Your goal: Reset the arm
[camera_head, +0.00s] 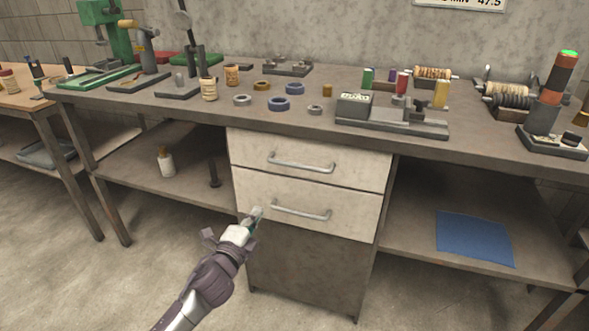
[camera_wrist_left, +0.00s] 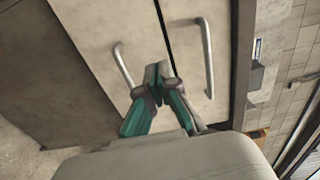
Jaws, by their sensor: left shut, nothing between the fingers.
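My left gripper (camera_head: 257,213) comes up from the bottom of the head view and stands in front of the lower drawer (camera_head: 350,217), just left of its handle (camera_head: 300,210). Its fingers are together with nothing between them; they also show in the left wrist view (camera_wrist_left: 158,80), between the two drawer handles. The fingers look apart from the handle. The upper drawer (camera_head: 350,175) above it looks shut, as does the lower one. My right gripper is in neither view.
The workbench top (camera_head: 200,110) carries rings, small jars, a grey fixture (camera_head: 390,125) and spools. A green press (camera_head: 105,40) stands at the back left. A white bottle (camera_head: 166,162) stands on the left lower shelf, and a blue sheet (camera_head: 473,238) lies on the right one. The floor in front is clear.

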